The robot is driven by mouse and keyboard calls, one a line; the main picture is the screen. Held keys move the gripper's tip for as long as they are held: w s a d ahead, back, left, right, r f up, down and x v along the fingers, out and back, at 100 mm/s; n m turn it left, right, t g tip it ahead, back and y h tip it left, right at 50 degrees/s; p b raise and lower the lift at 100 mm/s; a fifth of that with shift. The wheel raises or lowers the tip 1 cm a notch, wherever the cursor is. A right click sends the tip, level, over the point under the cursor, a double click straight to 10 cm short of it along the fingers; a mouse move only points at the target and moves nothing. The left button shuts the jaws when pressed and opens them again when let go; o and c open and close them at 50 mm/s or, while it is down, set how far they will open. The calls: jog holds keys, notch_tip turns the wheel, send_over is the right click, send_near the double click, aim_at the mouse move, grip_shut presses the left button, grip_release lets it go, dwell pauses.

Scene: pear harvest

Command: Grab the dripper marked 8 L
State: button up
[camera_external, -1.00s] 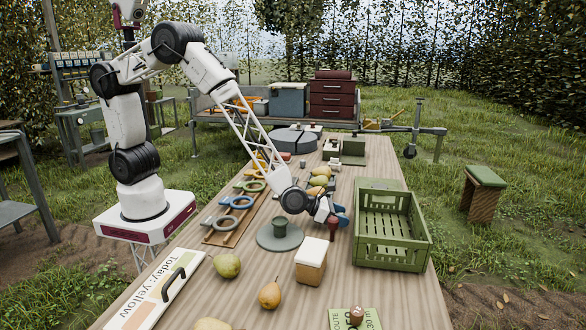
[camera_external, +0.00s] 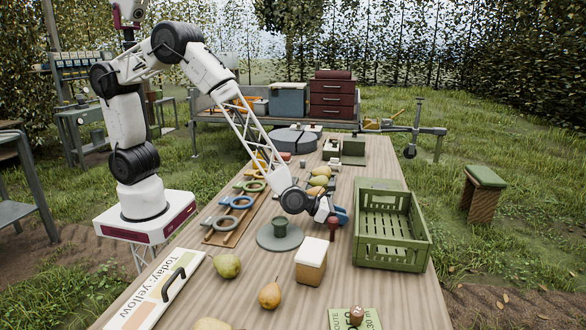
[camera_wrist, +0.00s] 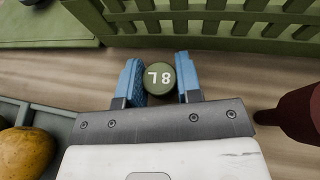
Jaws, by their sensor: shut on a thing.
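The dripper marked 8 L (camera_wrist: 161,77) is a small dark green round piece with white lettering on top. In the wrist view it sits between the two blue fingers of my gripper (camera_wrist: 161,82), with the lettering upside down. My gripper is shut on it, low over the wooden table beside the green crate. In the external view my gripper (camera_external: 338,216) is at the crate's near left side, and the dripper is hidden behind the fingers.
The green slatted crate (camera_external: 392,252) stands just right of my gripper. A dark red peg-like thing (camera_external: 333,228) is close by; it also shows at the wrist view's right edge (camera_wrist: 298,113). A wooden-and-white box (camera_external: 311,261) and pears (camera_external: 270,295) stand nearer the camera.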

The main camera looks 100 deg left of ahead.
jog(key=shift+r, duration=0.1)
jog(key=shift+r, duration=0.45)
jog(key=shift+s+r, duration=0.25)
jog(key=shift+r, duration=1)
jog(key=s, duration=0.5)
jog(key=s+r, duration=0.1)
jog(key=s, duration=0.4)
jog(key=s+a, duration=0.1)
jog(key=s, duration=0.4)
jog(key=shift+s+r, duration=0.2)
jog(key=shift+d, duration=0.2)
